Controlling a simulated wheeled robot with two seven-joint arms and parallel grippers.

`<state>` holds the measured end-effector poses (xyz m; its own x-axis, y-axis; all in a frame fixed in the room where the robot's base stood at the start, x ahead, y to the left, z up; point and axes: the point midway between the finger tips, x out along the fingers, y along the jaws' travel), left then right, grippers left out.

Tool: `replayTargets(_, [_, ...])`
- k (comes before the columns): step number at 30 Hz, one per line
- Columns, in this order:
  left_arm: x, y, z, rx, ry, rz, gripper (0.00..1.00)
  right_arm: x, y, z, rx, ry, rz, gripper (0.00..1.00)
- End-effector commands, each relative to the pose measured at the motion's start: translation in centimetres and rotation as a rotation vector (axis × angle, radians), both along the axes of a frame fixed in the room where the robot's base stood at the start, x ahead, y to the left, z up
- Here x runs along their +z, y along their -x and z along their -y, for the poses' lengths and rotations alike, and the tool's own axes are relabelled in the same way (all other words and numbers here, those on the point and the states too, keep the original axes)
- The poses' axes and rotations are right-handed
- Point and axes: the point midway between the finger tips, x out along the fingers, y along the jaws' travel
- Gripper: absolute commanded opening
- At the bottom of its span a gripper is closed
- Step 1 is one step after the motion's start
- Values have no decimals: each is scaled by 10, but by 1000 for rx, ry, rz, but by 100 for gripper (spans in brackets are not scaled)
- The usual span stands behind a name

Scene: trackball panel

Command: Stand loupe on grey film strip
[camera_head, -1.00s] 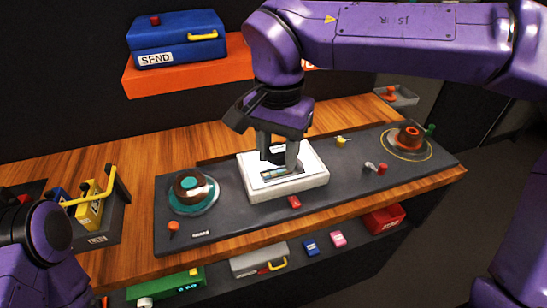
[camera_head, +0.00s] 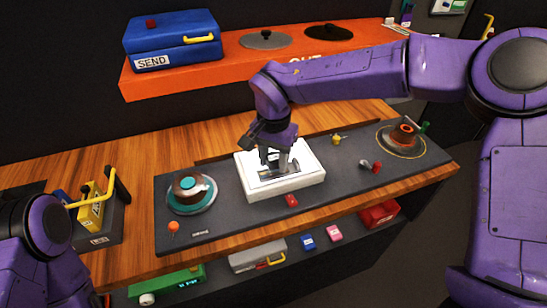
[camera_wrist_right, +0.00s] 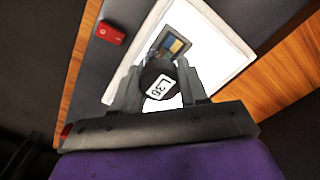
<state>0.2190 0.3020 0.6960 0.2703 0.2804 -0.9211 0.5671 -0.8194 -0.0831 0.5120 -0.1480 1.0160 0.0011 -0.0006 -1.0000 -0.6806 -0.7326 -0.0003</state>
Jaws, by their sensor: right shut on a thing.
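My right gripper (camera_head: 277,165) is over the white light panel (camera_head: 308,185). It also shows in the right wrist view (camera_wrist_right: 158,78). It is shut on a short dark piece with a white label reading about "36" (camera_wrist_right: 160,86), which I take to be the loupe. A grey film strip with blue and yellow pictures (camera_wrist_right: 173,46) lies on the panel just beyond the fingertips. In the head view, the fingers partly cover the strip (camera_head: 279,176). I cannot tell whether the loupe touches the strip. My left gripper is out of view; only its arm shows at lower left.
A small lever with a red tip (camera_head: 371,166) stands to the right. An orange shelf (camera_head: 215,68) runs behind.

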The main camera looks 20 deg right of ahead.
Motion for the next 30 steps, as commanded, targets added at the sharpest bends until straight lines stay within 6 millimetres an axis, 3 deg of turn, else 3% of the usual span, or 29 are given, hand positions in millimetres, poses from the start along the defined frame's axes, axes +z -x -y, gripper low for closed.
replayTargets(3, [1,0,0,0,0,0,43,-3,0,0,-1,-1,-1,13])
replayTargets(4, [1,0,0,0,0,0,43,-3,0,0,-1,-1,-1,53])
replayTargets(6, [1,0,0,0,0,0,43,-3,0,0,-1,-1,-1,68])
replayTargets(17, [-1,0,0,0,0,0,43,6,0,0,-1,0,1,68])
replayTargets(30, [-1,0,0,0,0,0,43,107,-1,0,-2,0,1,68])
